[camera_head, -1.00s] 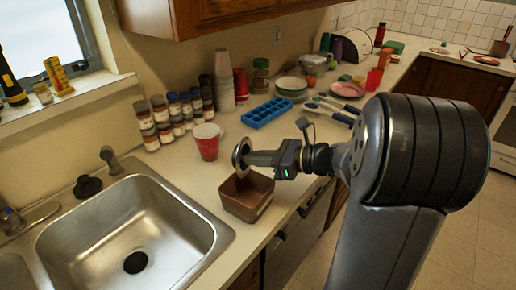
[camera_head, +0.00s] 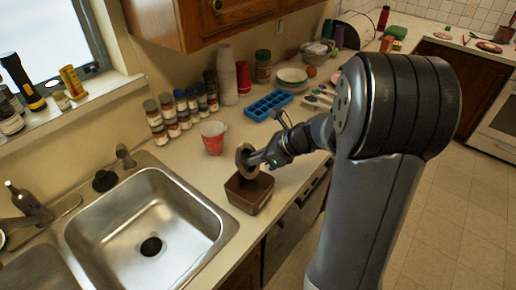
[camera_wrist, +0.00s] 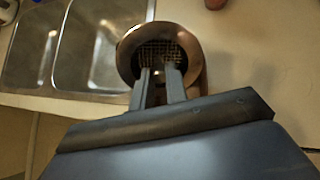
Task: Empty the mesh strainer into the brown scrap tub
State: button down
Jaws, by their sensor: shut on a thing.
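The mesh strainer (camera_head: 243,161) is a small round cup with a wide metal rim. It is tipped on its side over the back part of the brown scrap tub (camera_head: 249,205). My gripper (camera_head: 256,157) is shut on the strainer, reaching in from the right. In the wrist view, the strainer's rim (camera_wrist: 129,46) and mesh show just beyond the two fingers of my gripper (camera_wrist: 160,76). The tub stands on the counter beside the sink; its inside looks dark, and I cannot tell what is in it. Any contents of the strainer are unclear.
The steel sink (camera_head: 208,213) is left of the tub. A red cup (camera_head: 213,137) stands close behind the strainer. Several spice jars (camera_head: 172,122) line the wall. A blue ice tray (camera_head: 268,106) lies farther back. The counter's front edge is close to the tub.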

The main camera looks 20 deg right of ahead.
jog(key=shift+w+a+r+g+h+p, duration=0.1)
jog(key=shift+a+r+g+h+p, duration=0.05)
jog(key=shift+r+g+h+p, duration=0.25)
jog(key=shift+a+f+b, duration=0.1)
jog(key=shift+f+b, duration=0.05)
jog(key=shift+b, duration=0.25)
jog(key=g+h, duration=0.2)
jog(key=h, duration=0.1)
jog(key=a+g+h, duration=0.1)
jog(key=shift+w+r+h, duration=0.3)
jog(key=shift+w+r, duration=0.05)
jog(key=shift+w, duration=0.05)
jog(key=r+h, duration=0.1)
jog(key=r+g+h, duration=0.2)
jog(key=shift+w+a+r, duration=0.2)
jog(key=shift+w+a, duration=0.1)
jog(key=shift+a, duration=0.1)
jog(key=shift+r+g+h, duration=0.3)
jog(key=shift+r, duration=0.1)
